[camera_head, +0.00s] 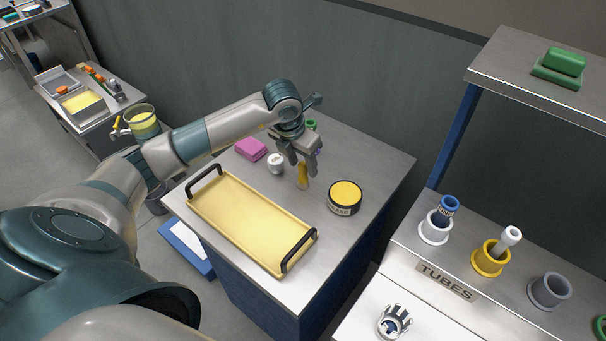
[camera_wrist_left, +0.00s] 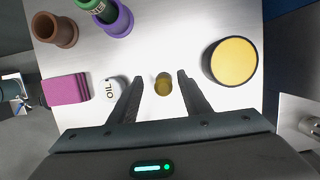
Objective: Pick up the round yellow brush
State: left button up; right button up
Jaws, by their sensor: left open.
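The yellow brush (camera_head: 302,178) stands upright on the steel table, a slim yellow piece below my left gripper (camera_head: 302,166). In the left wrist view the brush (camera_wrist_left: 163,86) shows end-on as a small round dark-yellow shape between the two fingers. My left gripper (camera_wrist_left: 160,78) is open, with a gap on both sides of the brush. I cannot tell how far down along the brush the fingertips reach. My right gripper is not in view.
A round grease tin (camera_head: 345,196) with a yellow top stands right of the brush. A white oil bottle (camera_head: 276,163) and a pink block (camera_head: 251,149) are to the left. A yellow tray (camera_head: 247,220) with black handles lies in front. A tube rack (camera_head: 447,281) stands at right.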

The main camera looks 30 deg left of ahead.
aim_at(305, 173)
pick_arm(q)
jog(key=p+x, duration=0.1)
jog(key=x, duration=0.2)
jog(key=shift+s+d+p, duration=0.2)
jog(key=shift+p, duration=0.15)
jog(key=shift+w+f, duration=0.15)
jog(key=shift+f, duration=0.65)
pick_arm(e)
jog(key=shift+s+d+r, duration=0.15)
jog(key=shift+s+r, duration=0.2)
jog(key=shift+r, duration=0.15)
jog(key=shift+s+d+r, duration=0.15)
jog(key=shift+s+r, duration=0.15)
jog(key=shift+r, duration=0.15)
pick_arm(q)
jog(key=shift+c, duration=0.4)
grip_shut()
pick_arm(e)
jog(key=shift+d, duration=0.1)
